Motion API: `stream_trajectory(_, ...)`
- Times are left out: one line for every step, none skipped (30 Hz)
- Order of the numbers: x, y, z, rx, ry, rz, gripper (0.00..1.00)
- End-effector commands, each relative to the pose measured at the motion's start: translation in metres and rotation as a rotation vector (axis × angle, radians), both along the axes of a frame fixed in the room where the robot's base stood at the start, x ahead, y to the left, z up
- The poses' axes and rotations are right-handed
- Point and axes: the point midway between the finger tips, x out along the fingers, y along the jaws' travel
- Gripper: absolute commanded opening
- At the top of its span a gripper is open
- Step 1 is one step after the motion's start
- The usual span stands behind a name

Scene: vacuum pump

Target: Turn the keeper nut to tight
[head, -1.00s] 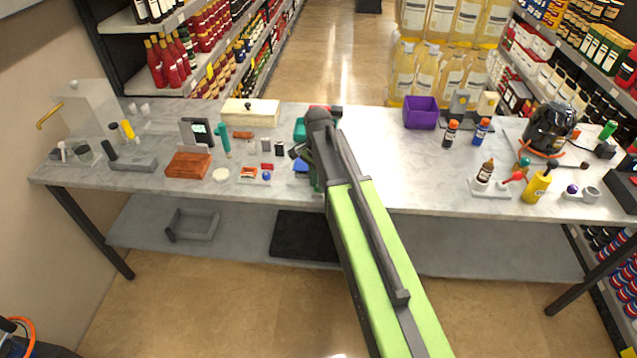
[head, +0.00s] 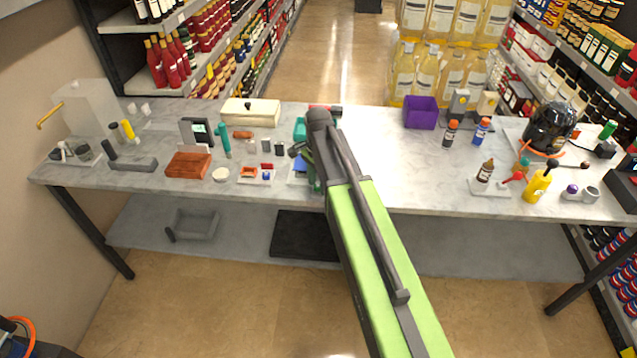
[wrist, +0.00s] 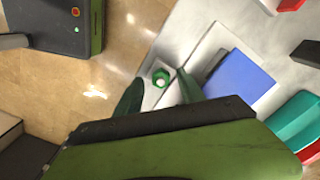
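The keeper nut (wrist: 161,77) appears to be the small green nut with a pale centre in the wrist view. It sits on a light grey plate (wrist: 208,52) beside a blue block (wrist: 240,82). My gripper (wrist: 160,86) is open, with one dark green finger on each side of the nut in the picture. I cannot tell whether either finger touches it. In the head view my arm hides the nut, and only the blue block (head: 299,168) shows left of my gripper.
The table edge and floor (wrist: 125,35) are close left of the nut. In the head view, a small tray with red parts (head: 257,180) stands left of my arm.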

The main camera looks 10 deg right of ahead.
Motion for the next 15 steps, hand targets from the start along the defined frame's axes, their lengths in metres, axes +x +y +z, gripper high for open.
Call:
stream_trajectory(0.0,0.0,0.0,0.0,-0.001,0.0,0.46)
stream_trajectory(0.0,0.0,0.0,0.0,-0.001,0.001,0.46)
stream_trajectory(0.0,0.0,0.0,0.0,-0.001,0.001,0.46)
stream_trajectory(0.0,0.0,0.0,0.0,-0.001,0.001,0.46)
stream_trajectory(0.0,0.0,0.0,0.0,-0.001,0.001,0.46)
stream_trajectory(0.0,0.0,0.001,0.0,-0.001,0.001,0.46)
stream_trajectory(0.0,0.0,0.001,0.0,-0.001,0.001,0.46)
stream_trajectory(0.001,0.0,0.003,0.001,-0.002,0.001,0.46)
stream_trajectory(0.001,0.0,0.005,0.001,-0.002,0.001,0.46)
stream_trajectory(0.001,0.0,0.008,0.001,-0.002,0.001,0.46)
stream_trajectory(0.001,0.0,0.011,0.001,-0.002,0.001,0.46)
stream_trajectory(0.001,0.001,0.015,0.001,-0.002,0.001,0.46)
stream_trajectory(0.001,0.001,0.02,0.001,-0.002,0.001,0.46)
stream_trajectory(0.001,0.001,0.025,0.001,-0.002,0.001,0.46)
stream_trajectory(0.001,0.001,0.032,0.001,-0.002,0.001,0.46)
